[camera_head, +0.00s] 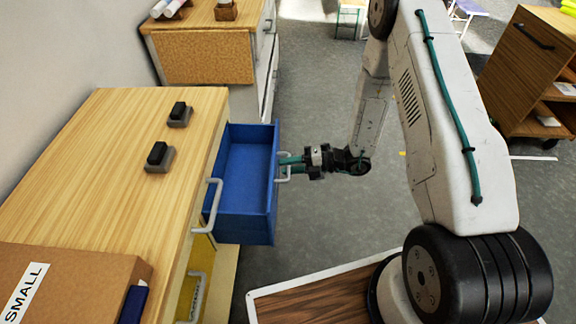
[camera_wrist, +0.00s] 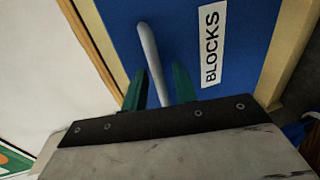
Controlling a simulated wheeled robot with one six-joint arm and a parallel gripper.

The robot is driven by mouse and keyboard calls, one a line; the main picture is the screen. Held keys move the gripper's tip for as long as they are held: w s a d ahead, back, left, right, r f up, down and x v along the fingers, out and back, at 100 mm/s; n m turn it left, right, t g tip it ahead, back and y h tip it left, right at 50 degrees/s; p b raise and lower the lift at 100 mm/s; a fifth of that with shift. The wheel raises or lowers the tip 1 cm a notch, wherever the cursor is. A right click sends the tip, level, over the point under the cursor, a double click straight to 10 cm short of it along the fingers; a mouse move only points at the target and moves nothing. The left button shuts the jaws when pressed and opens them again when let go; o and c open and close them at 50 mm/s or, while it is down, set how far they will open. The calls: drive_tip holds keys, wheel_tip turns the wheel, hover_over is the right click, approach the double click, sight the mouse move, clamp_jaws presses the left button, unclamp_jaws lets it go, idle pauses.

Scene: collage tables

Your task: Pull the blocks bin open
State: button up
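The blue blocks bin (camera_head: 262,199) is a drawer in the wooden cabinet. It stands well out from the cabinet, and its visible inside looks empty. Its front carries a white BLOCKS label (camera_wrist: 210,47) in the wrist view. A light grey bar handle (camera_wrist: 149,45) is on that front; it also shows in the head view (camera_head: 284,180). My gripper (camera_head: 287,166) is at this handle, outside the drawer front. The exact finger contact is hard to see.
The wooden cabinet top (camera_head: 95,135) holds two dark blocks on grey bases and a brown box (camera_head: 70,275) marked SMALL. A yellow drawer (camera_head: 188,290) is below. Another cabinet (camera_head: 205,57) stands behind. Grey floor (camera_head: 315,100) is clear around my gripper; a wooden cart (camera_head: 525,70) is at right.

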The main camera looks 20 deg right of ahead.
drive_tip(key=v, duration=0.7)
drive_tip(key=shift+d, duration=0.25)
drive_tip(key=s+d+r+m+g+h, duration=0.1)
drive_tip(key=s+r+m+h, duration=0.4)
drive_tip(key=s+r+m, duration=0.3)
drive_tip(key=s+d+r+m+g+h, duration=0.1)
drive_tip(key=s+r+m+h, duration=0.4)
drive_tip(key=s+r+m, duration=0.4)
drive_tip(key=s+d+r+m+g+h, duration=0.1)
drive_tip(key=s+r+m+h, duration=0.3)
drive_tip(key=s+r+m, duration=0.5)
wheel_tip(320, 180, up, 11)
drive_tip(key=m, duration=0.6)
drive_tip(key=shift+s+m+h, duration=0.2)
drive_tip(key=shift+m+h, duration=0.1)
drive_tip(key=shift+h, duration=0.1)
